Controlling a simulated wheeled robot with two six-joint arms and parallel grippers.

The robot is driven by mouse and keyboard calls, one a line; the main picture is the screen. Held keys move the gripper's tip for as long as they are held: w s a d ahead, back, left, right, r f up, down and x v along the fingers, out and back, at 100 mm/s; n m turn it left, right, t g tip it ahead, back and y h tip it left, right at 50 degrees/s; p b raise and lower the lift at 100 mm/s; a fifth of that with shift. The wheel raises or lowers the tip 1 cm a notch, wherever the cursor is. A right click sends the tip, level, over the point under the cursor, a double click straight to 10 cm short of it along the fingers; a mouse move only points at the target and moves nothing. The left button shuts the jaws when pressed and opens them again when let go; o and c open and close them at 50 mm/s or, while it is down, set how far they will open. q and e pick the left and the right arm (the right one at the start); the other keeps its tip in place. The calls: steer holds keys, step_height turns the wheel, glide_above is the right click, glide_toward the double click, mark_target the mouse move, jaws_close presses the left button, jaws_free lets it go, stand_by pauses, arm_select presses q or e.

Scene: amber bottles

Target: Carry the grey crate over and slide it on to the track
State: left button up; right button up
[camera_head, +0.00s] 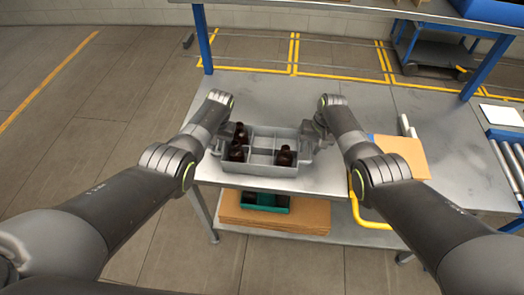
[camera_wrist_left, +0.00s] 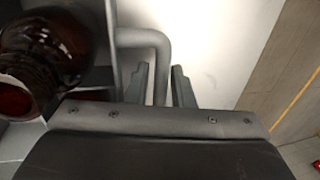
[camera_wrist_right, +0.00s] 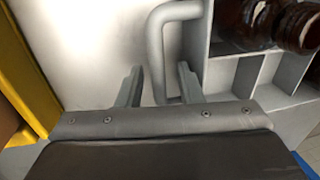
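The grey crate (camera_head: 245,169) stands on the near left part of the metal table, with several dark amber bottles (camera_head: 237,152) in its compartments. My left gripper (camera_head: 217,146) is at the crate's left end. In the left wrist view its open fingers (camera_wrist_left: 162,85) stand on either side of a grey handle (camera_wrist_left: 155,45). My right gripper (camera_head: 321,141) is at the right end. In the right wrist view its open fingers (camera_wrist_right: 159,84) straddle the other handle (camera_wrist_right: 155,40), with gaps visible. The track, blue rails with rollers (camera_head: 510,160), is at the table's right.
A tan board (camera_head: 402,152) lies on the table right of the crate, near a yellow tube (camera_head: 362,205). A white item (camera_head: 502,115) lies at the far right. A lower shelf holds cardboard (camera_head: 300,214) and a green tray (camera_head: 264,202). Table behind the crate is clear.

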arm_select(q)
steer(key=c, duration=0.4)
arm_select(e)
steer(key=c, duration=0.4)
arm_select(q)
jaws_close()
arm_select(e)
jaws_close()
arm_select(q)
steer(key=shift+w+r, duration=0.1)
steer(key=shift+r, duration=0.15)
arm_select(e)
steer(key=shift+w+r, duration=0.1)
steer(key=shift+r, duration=0.05)
